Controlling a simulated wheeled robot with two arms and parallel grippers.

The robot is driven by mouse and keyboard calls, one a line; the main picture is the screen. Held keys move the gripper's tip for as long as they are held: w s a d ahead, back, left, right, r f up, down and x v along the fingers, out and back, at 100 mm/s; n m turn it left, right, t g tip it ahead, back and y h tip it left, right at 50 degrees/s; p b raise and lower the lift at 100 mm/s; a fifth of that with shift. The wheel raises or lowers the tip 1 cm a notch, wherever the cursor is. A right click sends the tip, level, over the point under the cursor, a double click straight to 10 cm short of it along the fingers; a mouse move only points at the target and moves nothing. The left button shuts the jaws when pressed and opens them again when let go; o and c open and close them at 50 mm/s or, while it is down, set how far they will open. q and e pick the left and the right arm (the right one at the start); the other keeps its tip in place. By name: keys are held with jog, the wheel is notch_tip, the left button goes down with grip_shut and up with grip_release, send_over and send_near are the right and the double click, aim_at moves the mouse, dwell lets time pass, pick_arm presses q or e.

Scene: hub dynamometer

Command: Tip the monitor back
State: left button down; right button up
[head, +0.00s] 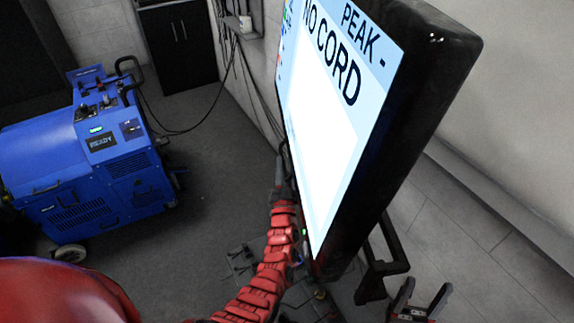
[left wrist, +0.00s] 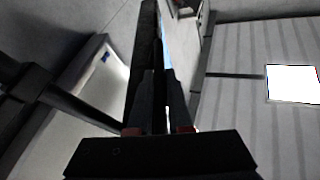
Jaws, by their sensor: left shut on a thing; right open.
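The monitor (head: 322,120) is a large black-framed screen seen from an angle in the head view, with a lit pale face reading "PEAK -" and "NO CORD". A black handle (head: 382,262) sticks out from its lower right side. My left gripper (head: 281,165) is at the monitor's left side, shut on what looks like a matching handle, largely hidden by the fingers. In the left wrist view, the fingers (left wrist: 160,95) close on a dark bar along the monitor's edge. My right gripper (head: 421,300) is open and empty, below and right of the right handle.
A blue wheeled machine (head: 85,150) with a "READY" display stands on the floor at left. A dark cabinet (head: 178,45) is at the back, and cables hang along the wall. Grey floor (head: 205,150) is clear between the machine and the monitor.

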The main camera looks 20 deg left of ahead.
pick_arm(q)
jog(key=c, duration=1.1)
grip_release()
jog(key=shift+a, duration=0.25)
jog(key=shift+o, duration=1.3)
jog(key=shift+s+a, duration=0.15)
jog(key=shift+d, duration=0.2)
jog(key=b+v, duration=0.4)
jog(key=v, duration=1.3)
jog(key=shift+b, duration=0.35)
jog(key=shift+s, duration=0.15)
